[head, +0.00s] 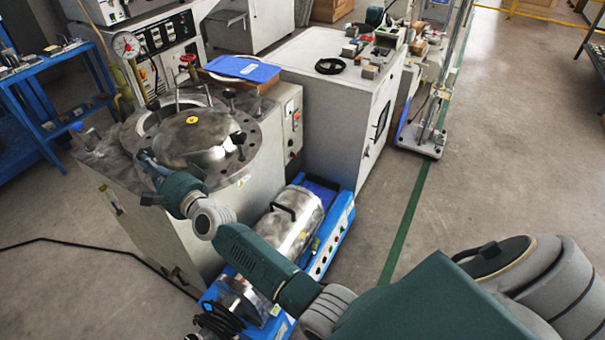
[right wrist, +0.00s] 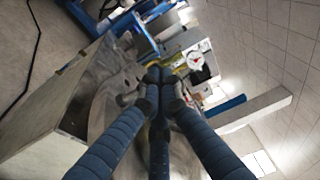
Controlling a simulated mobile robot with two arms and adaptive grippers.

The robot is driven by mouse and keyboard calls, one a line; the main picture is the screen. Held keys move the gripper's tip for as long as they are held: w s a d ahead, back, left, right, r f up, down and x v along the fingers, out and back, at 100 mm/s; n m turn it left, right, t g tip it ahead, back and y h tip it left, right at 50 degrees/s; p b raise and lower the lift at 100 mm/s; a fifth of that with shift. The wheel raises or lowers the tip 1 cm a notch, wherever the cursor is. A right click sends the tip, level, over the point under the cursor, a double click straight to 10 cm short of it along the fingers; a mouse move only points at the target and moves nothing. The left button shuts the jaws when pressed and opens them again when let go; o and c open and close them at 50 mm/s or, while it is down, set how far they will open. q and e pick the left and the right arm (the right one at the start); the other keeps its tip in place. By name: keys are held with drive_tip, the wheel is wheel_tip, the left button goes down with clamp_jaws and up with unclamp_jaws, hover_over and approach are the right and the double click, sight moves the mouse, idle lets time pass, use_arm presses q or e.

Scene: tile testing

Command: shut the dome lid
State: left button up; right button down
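The metal dome lid (head: 197,136), with a yellow round sticker on top, is on the round vessel at the upper left of the head view. The vessel's flat flange (head: 240,168) shows around it. I cannot tell how far the lid stands open. My right gripper (head: 148,160) is at the lid's near left side, low over the flange. I cannot tell whether it touches the lid. My left gripper is not in view.
Open floor (head: 500,140) is at the right.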

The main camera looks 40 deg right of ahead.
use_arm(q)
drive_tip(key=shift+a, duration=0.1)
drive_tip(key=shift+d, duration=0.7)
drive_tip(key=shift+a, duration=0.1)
